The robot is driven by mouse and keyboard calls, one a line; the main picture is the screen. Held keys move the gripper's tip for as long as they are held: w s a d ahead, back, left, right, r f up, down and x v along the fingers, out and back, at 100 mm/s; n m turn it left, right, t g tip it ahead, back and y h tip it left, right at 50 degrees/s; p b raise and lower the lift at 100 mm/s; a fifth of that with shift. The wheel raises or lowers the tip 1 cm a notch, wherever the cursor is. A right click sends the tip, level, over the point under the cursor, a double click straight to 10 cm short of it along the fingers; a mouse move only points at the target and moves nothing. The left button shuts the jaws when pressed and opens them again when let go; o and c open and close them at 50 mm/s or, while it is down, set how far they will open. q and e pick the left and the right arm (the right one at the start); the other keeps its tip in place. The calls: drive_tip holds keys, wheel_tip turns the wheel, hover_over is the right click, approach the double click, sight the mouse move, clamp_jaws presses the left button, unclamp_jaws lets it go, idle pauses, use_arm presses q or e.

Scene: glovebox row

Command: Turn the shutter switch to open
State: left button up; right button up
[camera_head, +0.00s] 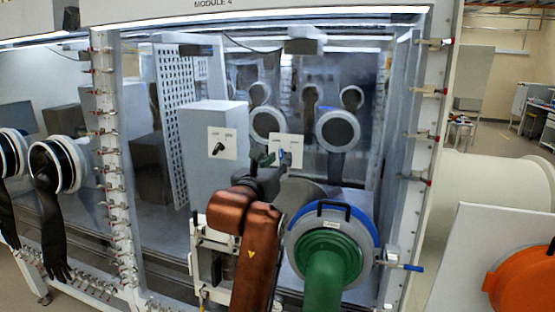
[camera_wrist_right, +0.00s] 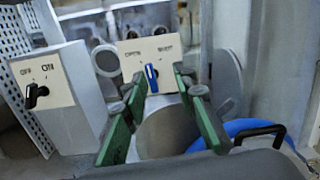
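The shutter switch is a blue knob (camera_wrist_right: 152,77) on a cream plate (camera_wrist_right: 131,66) marked OPEN on the left and SHUT on the right. In the wrist view the knob stands nearly upright, its top leaning slightly left. The plate also shows in the head view (camera_head: 296,147), partly covered by my gripper. My right gripper (camera_head: 275,159) is in front of the plate. In the wrist view its green fingers (camera_wrist_right: 159,76) are apart, one on each side of the knob, with nothing held; contact cannot be told. My left gripper is not in view.
A second plate with a black OFF/ON switch (camera_head: 218,147) is on a grey box to the left. A port with a blue ring and green cover (camera_head: 325,252) is close to the right of my arm. Black gloves (camera_head: 48,205) hang at left.

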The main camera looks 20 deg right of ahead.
sight(280, 152)
drive_tip(key=shift+y, duration=0.5)
drive_tip(key=x, duration=0.2)
drive_tip(key=a+p+x, duration=0.1)
drive_tip(key=x, duration=0.1)
drive_tip(key=w+x, duration=0.1)
drive_tip(key=x, duration=0.2)
drive_tip(key=shift+a+r, duration=0.1)
clamp_jaws()
